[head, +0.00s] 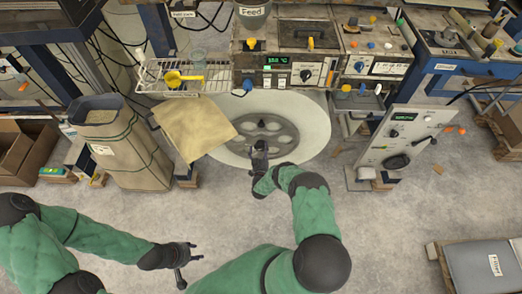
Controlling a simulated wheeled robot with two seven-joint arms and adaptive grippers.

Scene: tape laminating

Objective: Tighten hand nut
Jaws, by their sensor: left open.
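A large white disc (315,125) with a grey spoked hub (288,127) lies below the machine's front panel. A small dark part shows at the hub's centre; I cannot tell whether it is the hand nut. My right gripper (260,147) is over the hub's lower left part, its fingers pointing away from me. Its fingers are too small and dark to tell open from shut, and it hides part of the hub. My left gripper (190,267) is open and empty, low over the floor at the lower middle, well away from the disc.
The control panel (290,77) with knobs and a green display stands behind the disc. A wire rack (150,78) holds a yellow scoop (173,79). A brown sheet (193,128) overlaps the disc's left side, near a tall sack (125,150). A grey control box (405,135) stands right.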

